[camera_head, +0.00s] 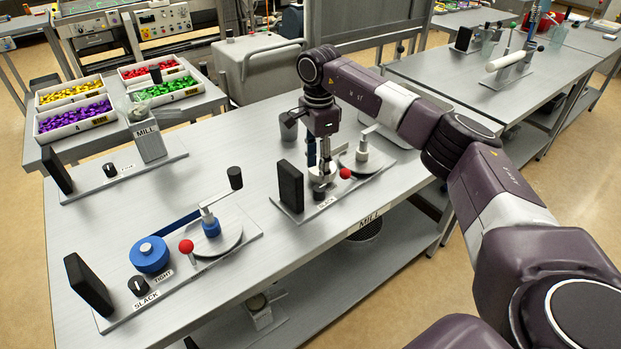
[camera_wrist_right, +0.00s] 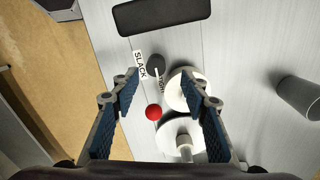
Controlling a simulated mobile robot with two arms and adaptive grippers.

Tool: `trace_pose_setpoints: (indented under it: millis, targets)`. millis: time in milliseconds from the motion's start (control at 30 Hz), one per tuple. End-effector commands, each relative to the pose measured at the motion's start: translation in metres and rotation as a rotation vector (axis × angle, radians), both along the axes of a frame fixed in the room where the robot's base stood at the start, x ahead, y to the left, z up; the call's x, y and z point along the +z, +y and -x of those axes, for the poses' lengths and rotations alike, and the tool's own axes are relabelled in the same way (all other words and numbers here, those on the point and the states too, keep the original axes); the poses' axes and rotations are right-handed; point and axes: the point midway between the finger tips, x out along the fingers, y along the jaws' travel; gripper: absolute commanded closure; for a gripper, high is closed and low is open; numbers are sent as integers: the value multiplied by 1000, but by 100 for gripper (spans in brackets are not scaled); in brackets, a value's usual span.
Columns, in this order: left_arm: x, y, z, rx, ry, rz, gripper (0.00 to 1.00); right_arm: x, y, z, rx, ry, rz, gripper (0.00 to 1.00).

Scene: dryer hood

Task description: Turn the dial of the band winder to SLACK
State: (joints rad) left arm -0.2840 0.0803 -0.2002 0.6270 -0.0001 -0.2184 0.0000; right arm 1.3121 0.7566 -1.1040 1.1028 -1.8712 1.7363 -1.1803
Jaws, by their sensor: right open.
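Two similar winders with SLACK and TIGHT labels stand on the steel bench. The nearer one has a blue drum (camera_head: 150,255), a blue band and a black dial (camera_head: 138,285). The farther one has white discs (camera_wrist_right: 180,135), a red-ball lever (camera_head: 345,173) and a dark round dial (camera_wrist_right: 156,64) between its SLACK label (camera_wrist_right: 139,65) and its TIGHT label. A small pale mark on that dial seems to face TIGHT. My right gripper (camera_head: 322,168) points down over the farther winder, open and empty; in the wrist view (camera_wrist_right: 161,78) the dial shows between and beyond its fingertips. My left gripper is out of view.
A black upright block (camera_head: 291,186) stands close to the farther dial. A grey cup (camera_head: 288,126) stands behind the gripper. A MILL unit (camera_head: 150,142) and trays of coloured pieces (camera_head: 75,117) are at the left. The bench between the winders is clear.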

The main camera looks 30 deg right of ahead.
Motion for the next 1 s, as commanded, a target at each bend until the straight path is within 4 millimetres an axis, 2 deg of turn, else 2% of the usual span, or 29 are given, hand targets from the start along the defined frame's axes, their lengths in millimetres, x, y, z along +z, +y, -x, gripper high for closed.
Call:
trace_pose_setpoints:
  millis: [300, 400, 533, 800, 1000]
  targets:
    - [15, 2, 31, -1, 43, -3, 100, -48, 1, 2, 0, 4, 0, 59]
    - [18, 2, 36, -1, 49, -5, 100, -60, 1, 1, 1, 2, 0, 59]
    - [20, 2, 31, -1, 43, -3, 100, -69, 0, 1, 0, 1, 0, 59]
    - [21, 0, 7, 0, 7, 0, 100, -72, 0, 1, 0, -1, 0, 59]
    - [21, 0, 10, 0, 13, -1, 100, -72, 0, 1, 0, -1, 0, 80]
